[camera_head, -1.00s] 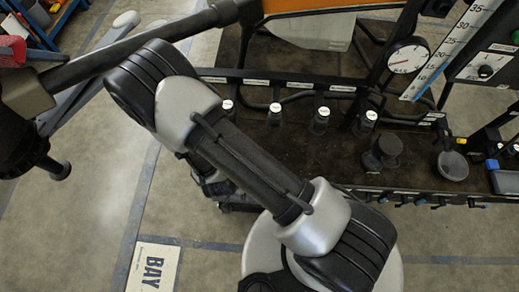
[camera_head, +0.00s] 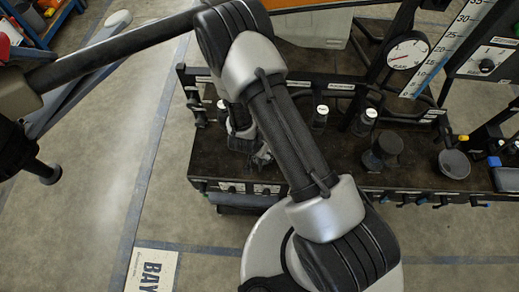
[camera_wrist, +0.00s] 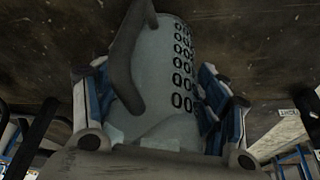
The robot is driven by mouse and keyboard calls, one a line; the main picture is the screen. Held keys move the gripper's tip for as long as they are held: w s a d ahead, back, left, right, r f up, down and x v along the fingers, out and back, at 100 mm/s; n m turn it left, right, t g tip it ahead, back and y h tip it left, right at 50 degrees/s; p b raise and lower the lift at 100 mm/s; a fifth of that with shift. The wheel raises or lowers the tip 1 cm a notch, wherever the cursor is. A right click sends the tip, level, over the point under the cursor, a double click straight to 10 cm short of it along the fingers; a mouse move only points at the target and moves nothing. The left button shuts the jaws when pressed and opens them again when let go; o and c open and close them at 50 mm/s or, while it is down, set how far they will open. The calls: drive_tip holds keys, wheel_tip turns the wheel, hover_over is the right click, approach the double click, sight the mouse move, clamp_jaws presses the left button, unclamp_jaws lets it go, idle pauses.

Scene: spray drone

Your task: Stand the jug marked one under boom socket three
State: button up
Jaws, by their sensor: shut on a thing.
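In the wrist view, my gripper (camera_wrist: 160,105) is shut on a pale grey jug (camera_wrist: 160,60), its blue-and-white fingers on both sides of the body. The jug has a dark grey handle and rows of dark ring marks. I cannot read a jug number. In the head view, my gripper (camera_head: 262,155) shows only partly beside my arm, over the left part of the dark deck; the jug cannot be made out there. A labelled rail (camera_head: 341,87) runs above the deck, with dark white-topped cylinders (camera_head: 320,116) below it. I cannot read the labels.
The dark deck (camera_head: 210,165) carries a dark knob-like part (camera_head: 387,147) and a round dark cup (camera_head: 454,164) at the right. A gauge (camera_head: 408,54) and a scale (camera_head: 444,48) stand behind. A BAY floor sign (camera_head: 152,270) lies at the front left.

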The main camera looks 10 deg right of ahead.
drive_tip(key=shift+w+a+r, duration=0.1)
drive_tip(key=o, duration=1.6)
drive_tip(key=shift+o, duration=0.2)
drive_tip(key=shift+r, duration=0.25)
drive_tip(key=p+v, duration=0.5)
drive_tip(key=v, duration=0.6)
drive_tip(key=shift+s+r, duration=0.2)
drive_tip(key=shift+s, duration=0.05)
drive_tip(key=shift+s+a, duration=0.1)
